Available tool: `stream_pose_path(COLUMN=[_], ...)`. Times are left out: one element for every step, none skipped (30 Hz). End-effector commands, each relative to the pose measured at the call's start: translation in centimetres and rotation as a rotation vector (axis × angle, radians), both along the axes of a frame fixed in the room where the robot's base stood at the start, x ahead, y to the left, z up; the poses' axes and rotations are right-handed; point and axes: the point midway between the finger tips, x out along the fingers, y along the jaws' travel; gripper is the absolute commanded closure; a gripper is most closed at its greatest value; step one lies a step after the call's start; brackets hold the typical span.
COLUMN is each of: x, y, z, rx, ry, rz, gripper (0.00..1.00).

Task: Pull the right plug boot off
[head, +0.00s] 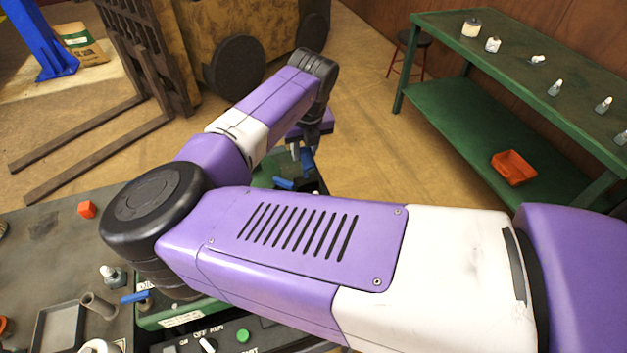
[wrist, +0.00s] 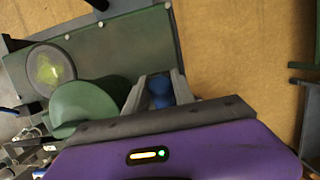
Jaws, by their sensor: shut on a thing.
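My gripper (wrist: 158,80) is shut on a blue piece (wrist: 160,94) that looks like the right plug boot. In the wrist view the blue piece sits between the two grey fingers, beside a green rounded housing. In the head view the boot (head: 307,160) shows only in part, below my purple gripper body and over the green machine (head: 262,172). Whether the boot is still seated on its plug is hidden by my gripper and arm. Another blue piece (head: 285,183) lies nearer on the machine; I cannot tell if it is a second boot.
A green shelf table (head: 445,100) with bottles and an orange bin (head: 514,167) stands right. Forklift tines (head: 95,145) lie left.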

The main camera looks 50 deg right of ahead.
Motion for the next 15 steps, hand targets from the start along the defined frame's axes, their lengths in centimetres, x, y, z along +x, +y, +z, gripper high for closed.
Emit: stream_pose_path(x=[0.3, 0.4, 0.5, 0.5, 0.5, 0.6, 0.6, 0.7, 0.9, 1.0, 1.1, 1.3, 1.5, 1.6, 1.9], y=[-0.2, -0.2, -0.3, -0.3, -0.3, -0.3, -0.4, -0.4, -0.5, -0.6, -0.7, -0.9, -1.0, -1.1, -1.2], z=[0.1, 0.1, 0.1, 0.1, 0.1, 0.1, 0.0, 0.0, -0.1, -0.1, -0.2, -0.3, -0.3, -0.4, -0.4], rx=[-0.001, -0.002, -0.002, -0.002, -0.002, -0.002, -0.002, -0.002, -0.001, -0.001, -0.001, -0.001, -0.001, -0.001, -0.001], ry=[-0.003, -0.002, -0.002, -0.002, -0.002, -0.002, -0.002, -0.002, -0.003, -0.003, -0.003, -0.003, -0.003, -0.003, -0.003], rz=[0.001, 0.001, 0.001, 0.000, 0.000, 0.000, 0.000, 0.000, 0.001, 0.001, 0.001, 0.001, 0.001, 0.001, 0.001], gripper=[0.84, 0.84, 0.84, 0.84, 0.84, 0.84, 0.84, 0.84, 0.84, 0.84, 0.84, 0.84, 0.84, 0.84, 0.84])
